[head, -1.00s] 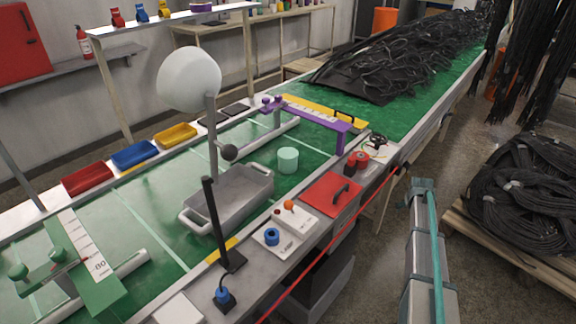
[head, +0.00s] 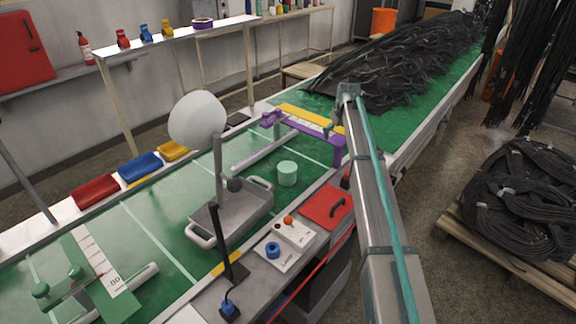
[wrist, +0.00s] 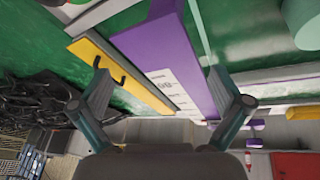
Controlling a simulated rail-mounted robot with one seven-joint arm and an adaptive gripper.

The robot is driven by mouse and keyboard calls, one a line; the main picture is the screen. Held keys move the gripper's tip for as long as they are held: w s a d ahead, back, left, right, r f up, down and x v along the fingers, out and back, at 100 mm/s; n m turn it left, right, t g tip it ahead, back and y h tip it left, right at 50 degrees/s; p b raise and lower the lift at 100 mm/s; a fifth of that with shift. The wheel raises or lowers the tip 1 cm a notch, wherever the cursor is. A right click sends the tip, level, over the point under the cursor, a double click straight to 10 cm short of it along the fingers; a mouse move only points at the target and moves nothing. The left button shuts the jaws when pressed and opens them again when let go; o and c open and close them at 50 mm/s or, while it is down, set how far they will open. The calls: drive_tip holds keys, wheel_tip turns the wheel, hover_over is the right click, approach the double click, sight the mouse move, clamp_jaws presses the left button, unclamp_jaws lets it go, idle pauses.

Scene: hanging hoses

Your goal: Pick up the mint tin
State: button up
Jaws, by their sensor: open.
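The mint tin (head: 287,173) is a pale mint-green cylinder standing upright on the green worktop, to the right of the grey tray in the head view. In the wrist view part of it (wrist: 304,22) shows at the upper right corner, cut off by the frame. My gripper (wrist: 155,66) is open and empty, with its two fingers spread over the purple fixture and off to one side of the tin. In the head view my arm reaches in from the lower right and ends near the purple fixture, beyond the tin; the fingers are hard to make out there.
The purple fixture (head: 338,153) and a yellow strip (head: 305,114) lie close under my gripper. The grey tray (head: 262,207) with a lamp post stands beside the tin. A red pad (head: 326,205) and a button box (head: 292,236) lie along the front edge. Black hoses (head: 400,65) cover the far end.

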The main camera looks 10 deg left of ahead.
sight(287, 166)
drive_tip(key=s+a+f+g, duration=0.1)
drive_tip(key=s+a, duration=0.2)
drive_tip(key=a, duration=0.3)
drive_tip(key=s+a+n+g+p, duration=0.1)
drive_tip(key=s+a+g, duration=0.1)
drive_tip(key=s+a, duration=0.2)
drive_tip(key=s+a+f+g+p, duration=0.1)
drive_tip(key=s+a, duration=0.2)
drive_tip(key=a, duration=0.6)
drive_tip(key=shift+s+f+h, duration=0.35)
drive_tip(key=shift+s+h, duration=0.05)
drive_tip(key=shift+s+a+f+n, duration=0.15)
drive_tip(key=shift+a+f+n, duration=0.05)
drive_tip(key=shift+f+n, duration=0.1)
drive_tip(key=shift+d+f+p, duration=0.15)
drive_tip(key=shift+f+p, duration=0.7)
drive_tip(key=shift+f, duration=1.75)
drive_tip(key=shift+d+f+p, duration=0.1)
drive_tip(key=shift+f+p, duration=0.75)
drive_tip(key=shift+f, duration=1.7)
drive_tip(key=c, duration=1.2)
